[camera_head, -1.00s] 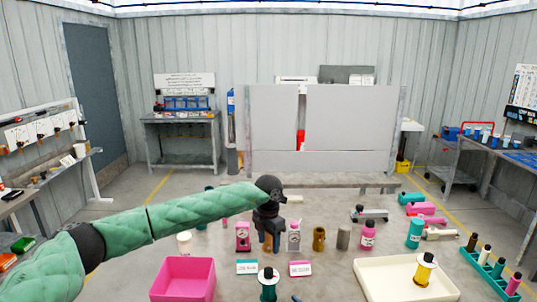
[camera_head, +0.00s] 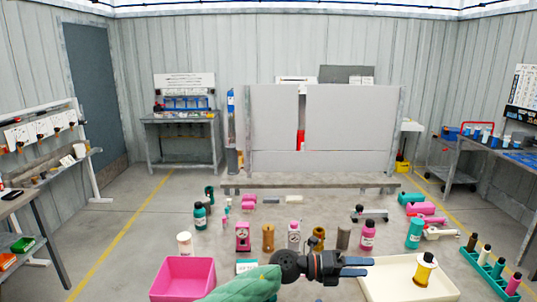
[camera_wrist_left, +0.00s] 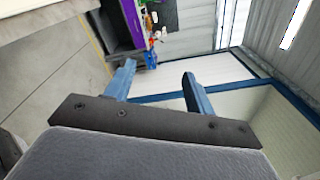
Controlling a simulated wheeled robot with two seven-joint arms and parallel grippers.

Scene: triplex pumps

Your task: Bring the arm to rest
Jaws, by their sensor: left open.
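My left arm (camera_head: 245,284) comes in low from the bottom of the head view in its green padded sleeve. My left gripper (camera_head: 358,266) points to the right, with its two blue fingers apart and nothing between them. It appears in front of the left part of the cream tray (camera_head: 390,292). In the left wrist view the open blue fingers (camera_wrist_left: 160,88) show with only the distant room between them. My right gripper is not in view.
A pink bin (camera_head: 184,280) stands left of my arm. Bottles and cylinders, including a pink machine (camera_head: 242,237) and a teal bottle (camera_head: 414,234), stand behind. A green rack (camera_head: 490,268) is at right.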

